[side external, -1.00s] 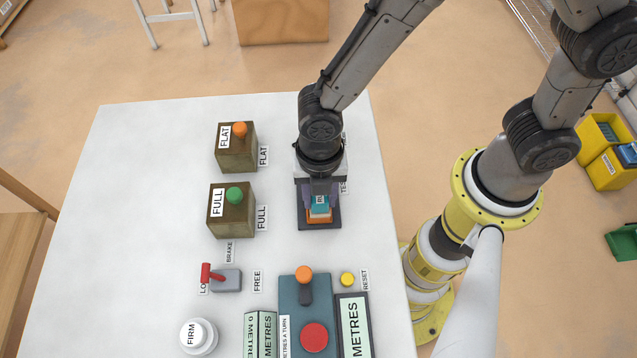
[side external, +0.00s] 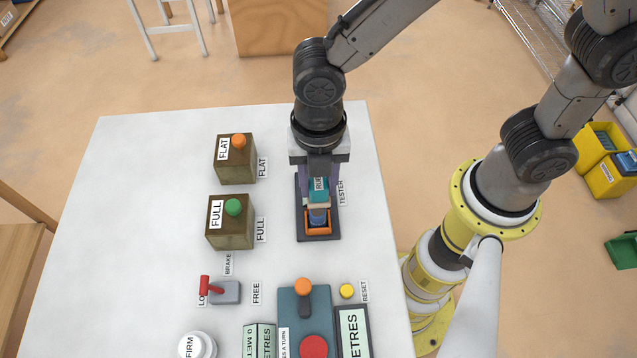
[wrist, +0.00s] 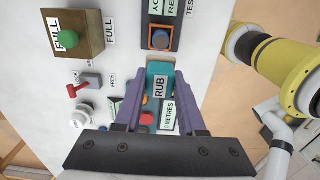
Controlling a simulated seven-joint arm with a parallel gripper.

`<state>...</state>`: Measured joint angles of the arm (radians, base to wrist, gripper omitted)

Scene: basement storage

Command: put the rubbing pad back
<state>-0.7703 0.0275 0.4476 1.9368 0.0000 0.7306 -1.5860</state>
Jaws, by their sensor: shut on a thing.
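The rubbing pad (side external: 319,187) is a teal block with a white label reading RUB. My gripper (side external: 319,178) is shut on it, with a purple finger on each side. The pad also shows between the fingers in the wrist view (wrist: 158,84). It is held above the tester (side external: 303,222), a dark plate with an orange square frame around a round blue part. In the wrist view the tester (wrist: 176,42) is seen past the pad's far end.
On the white table (side external: 150,220) stand a FLAT box (side external: 235,170), a FULL box (side external: 228,235), a red brake lever (side external: 207,288), a white FIRM button (side external: 195,346) and a teal crank unit (side external: 290,300). A yellow RESET button (side external: 346,291) is nearby. The table's left side is clear.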

